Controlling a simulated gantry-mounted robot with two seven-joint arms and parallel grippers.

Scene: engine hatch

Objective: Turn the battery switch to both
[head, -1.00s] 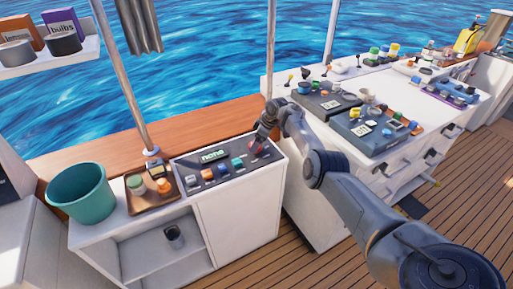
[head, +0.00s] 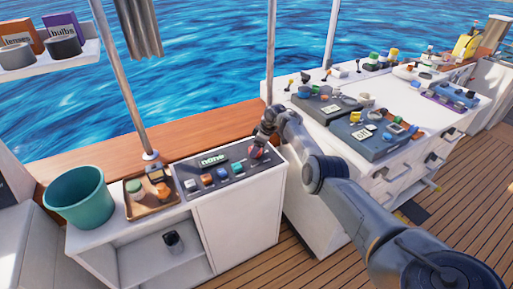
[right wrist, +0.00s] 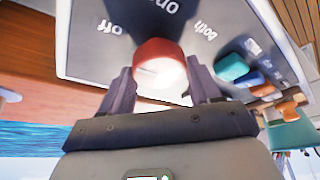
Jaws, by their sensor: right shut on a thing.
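The red battery switch knob (head: 256,153) is at the right end of the dark switch panel (head: 221,177). In the right wrist view the red knob (right wrist: 158,57) has labels around it: "off" at the left, one at the top that is partly cut off, and "both" at the right. My right gripper (right wrist: 161,85) is shut on the knob, with one finger on either side. Which label the knob points at cannot be told. The panel's display (head: 213,161) reads "none". My left gripper is not in view.
Several coloured knobs (head: 222,173) line the panel beside the red one. A tray (head: 150,207) with small items and a green bucket (head: 80,199) stand to the left. Consoles with more controls (head: 368,134) fill the right counter. A pole (head: 122,80) rises behind the tray.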

